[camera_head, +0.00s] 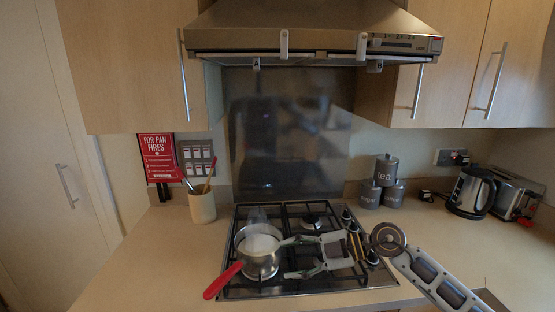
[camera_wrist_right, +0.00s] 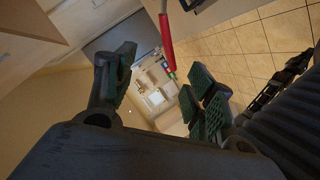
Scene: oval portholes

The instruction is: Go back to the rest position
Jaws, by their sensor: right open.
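My right gripper (camera_head: 288,258) is over the hob in the head view, its arm coming in from the right. Its two fingers are spread apart with nothing between them, just right of a metal saucepan (camera_head: 258,243). The upper finger is close to the pan's rim; I cannot tell whether it touches. In the right wrist view the fingers (camera_wrist_right: 160,75) are also apart and empty. A red handle (camera_wrist_right: 166,40) shows beyond them. My left gripper is not in view.
The saucepan's red handle (camera_head: 222,281) sticks out past the front left of the hob (camera_head: 305,291). A utensil pot (camera_head: 202,207), grey canisters (camera_head: 385,170), a kettle (camera_head: 470,191) and a toaster (camera_head: 512,193) stand at the back. The extractor hood (camera_head: 300,30) hangs above. The front-left counter is clear.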

